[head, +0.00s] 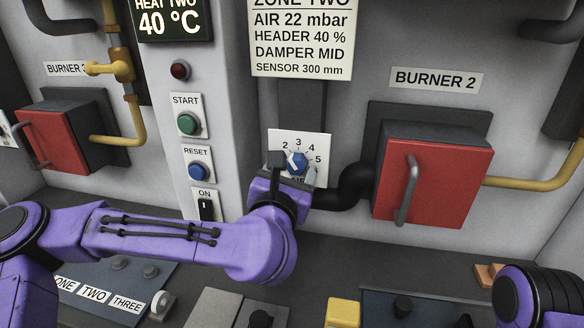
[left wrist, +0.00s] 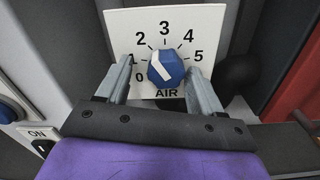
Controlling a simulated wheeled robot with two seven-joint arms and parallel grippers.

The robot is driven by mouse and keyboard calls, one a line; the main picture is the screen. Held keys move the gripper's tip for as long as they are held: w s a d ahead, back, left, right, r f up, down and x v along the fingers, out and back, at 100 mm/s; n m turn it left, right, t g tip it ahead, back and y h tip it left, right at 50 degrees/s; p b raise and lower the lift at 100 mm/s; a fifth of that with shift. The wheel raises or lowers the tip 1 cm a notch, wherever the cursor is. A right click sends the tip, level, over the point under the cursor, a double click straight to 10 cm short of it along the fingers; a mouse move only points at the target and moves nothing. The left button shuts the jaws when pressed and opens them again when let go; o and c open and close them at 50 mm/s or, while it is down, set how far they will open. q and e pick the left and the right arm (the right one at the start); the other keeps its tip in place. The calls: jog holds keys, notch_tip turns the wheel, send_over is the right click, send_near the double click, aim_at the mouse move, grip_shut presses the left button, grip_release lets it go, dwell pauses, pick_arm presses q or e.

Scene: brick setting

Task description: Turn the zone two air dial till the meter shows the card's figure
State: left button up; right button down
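The air dial (head: 297,162) is a blue knob with a white pointer line on a white plate marked with numbers and AIR. In the left wrist view, the dial's (left wrist: 166,66) line slants to the upper left, roughly between 1 and 2. My left gripper (head: 293,170) is at the plate. In the wrist view its two fingers (left wrist: 162,82) stand apart on either side of the knob, with gaps showing. The zone two card (head: 302,40) above reads AIR 22 mbar. No pressure meter is visible. My right gripper is out of view.
A red burner 2 box (head: 433,178) with a grey handle stands right of the dial, joined by a black pipe (head: 345,188). START (head: 187,123) and RESET (head: 199,173) buttons and an ON switch (head: 206,209) are left. A dark ledge (head: 400,262) runs below.

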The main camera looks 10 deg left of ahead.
pick_arm(q)
jog(key=shift+w+d, duration=0.1)
jog(key=shift+d, duration=0.15)
jog(key=c, duration=1.1)
jog(key=shift+o, duration=0.2)
jog(key=shift+m, duration=0.8)
jog(key=shift+f, duration=0.1)
jog(key=o, duration=1.1)
jog(key=shift+c, duration=0.2)
